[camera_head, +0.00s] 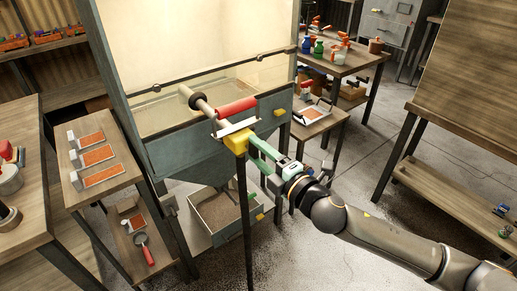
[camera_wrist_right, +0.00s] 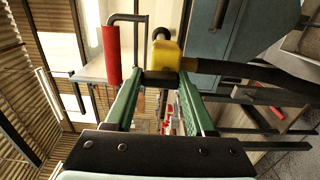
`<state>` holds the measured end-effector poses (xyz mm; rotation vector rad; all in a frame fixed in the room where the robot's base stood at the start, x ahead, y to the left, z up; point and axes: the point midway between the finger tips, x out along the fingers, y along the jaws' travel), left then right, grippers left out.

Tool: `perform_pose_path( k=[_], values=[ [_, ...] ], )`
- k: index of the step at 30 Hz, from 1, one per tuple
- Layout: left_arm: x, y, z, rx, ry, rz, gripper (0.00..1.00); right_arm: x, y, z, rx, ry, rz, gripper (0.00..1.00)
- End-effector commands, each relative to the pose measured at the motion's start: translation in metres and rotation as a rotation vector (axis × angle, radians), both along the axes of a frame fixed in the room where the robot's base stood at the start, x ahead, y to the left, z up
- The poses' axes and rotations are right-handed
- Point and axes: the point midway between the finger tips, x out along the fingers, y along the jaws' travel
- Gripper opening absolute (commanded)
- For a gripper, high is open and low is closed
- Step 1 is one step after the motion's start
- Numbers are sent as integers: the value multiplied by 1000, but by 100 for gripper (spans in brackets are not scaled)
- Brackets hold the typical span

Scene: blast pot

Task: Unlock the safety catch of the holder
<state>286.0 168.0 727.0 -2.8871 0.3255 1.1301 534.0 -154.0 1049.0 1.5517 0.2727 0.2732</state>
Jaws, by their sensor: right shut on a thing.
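The holder shows as a yellow block (camera_head: 237,143) with a pale plate (camera_head: 239,126) and a red cylindrical grip (camera_head: 236,107) above it. A black pole or hose (camera_head: 246,215) runs down from the block. My right gripper (camera_head: 254,143), with green fingers, reaches the block from the right. In the right wrist view, its fingers are shut on a dark piece (camera_wrist_right: 160,78) touching the yellow block (camera_wrist_right: 166,54). The red grip (camera_wrist_right: 112,54) stands beside the left finger, with a bent dark rod on top. I cannot tell which part is the safety catch. My left gripper is out of view.
A blue-grey cabinet (camera_head: 180,158) with a glass front stands right behind the holder. A bin of grit (camera_head: 222,212) sits below. A side table (camera_head: 105,160) with trays is at left, and a workbench (camera_head: 350,60) at the back.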

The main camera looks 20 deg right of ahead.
Motion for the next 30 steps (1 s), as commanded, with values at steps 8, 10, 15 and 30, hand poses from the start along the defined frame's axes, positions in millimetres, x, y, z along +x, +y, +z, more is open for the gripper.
perform_pose_path(
  k=[8,10,15,30],
  values=[
    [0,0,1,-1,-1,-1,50,0,0,0,-16,-6,1,0],
    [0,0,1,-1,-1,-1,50,0,0,0,-16,-6,1,0],
    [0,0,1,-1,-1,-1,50,0,0,0,-16,-6,1,56],
    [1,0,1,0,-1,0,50,-1,0,0,-13,-5,0,85]
  ],
)
